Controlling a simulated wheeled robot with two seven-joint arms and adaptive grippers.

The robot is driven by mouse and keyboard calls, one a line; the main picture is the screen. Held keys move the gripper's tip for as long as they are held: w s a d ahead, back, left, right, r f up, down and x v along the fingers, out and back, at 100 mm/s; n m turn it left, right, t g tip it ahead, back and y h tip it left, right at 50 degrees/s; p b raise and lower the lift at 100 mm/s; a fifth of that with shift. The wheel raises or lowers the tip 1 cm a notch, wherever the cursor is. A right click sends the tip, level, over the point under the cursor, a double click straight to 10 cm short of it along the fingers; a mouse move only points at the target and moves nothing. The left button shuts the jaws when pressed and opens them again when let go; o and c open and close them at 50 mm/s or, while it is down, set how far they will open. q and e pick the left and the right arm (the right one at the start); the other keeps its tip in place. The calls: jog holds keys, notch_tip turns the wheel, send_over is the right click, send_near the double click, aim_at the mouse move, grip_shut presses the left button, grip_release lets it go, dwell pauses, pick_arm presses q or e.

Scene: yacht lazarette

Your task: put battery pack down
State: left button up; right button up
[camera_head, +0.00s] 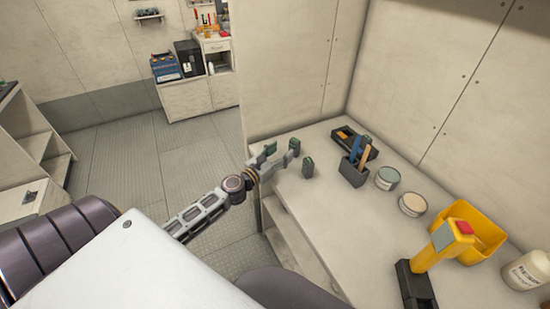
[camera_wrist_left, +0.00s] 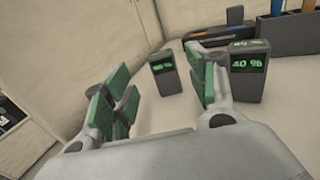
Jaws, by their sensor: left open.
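Two dark battery packs with green displays stand upright on the counter in the left wrist view. One battery pack (camera_wrist_left: 166,76) stands beyond the gap between my fingers; its reading is hard to make out. The other battery pack (camera_wrist_left: 247,76) reads 40 % and stands just right of the right finger. In the head view one battery pack (camera_head: 308,167) stands near the counter's left end, right of my left gripper (camera_head: 281,150). That gripper, also in the left wrist view (camera_wrist_left: 160,98), is open with green pads apart and nothing held. My right gripper is out of view.
The counter (camera_head: 333,219) also holds a dark cup of tools (camera_head: 353,174), a black tray (camera_head: 345,136), two round tins (camera_head: 387,178), a yellow bin (camera_head: 485,234), a yellow-handled tool (camera_head: 440,246) and a white bottle (camera_head: 526,271). Walls close its back.

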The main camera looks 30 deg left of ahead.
pick_arm(q)
jog(key=shift+s+a, duration=0.1)
jog(key=shift+s, duration=1.2)
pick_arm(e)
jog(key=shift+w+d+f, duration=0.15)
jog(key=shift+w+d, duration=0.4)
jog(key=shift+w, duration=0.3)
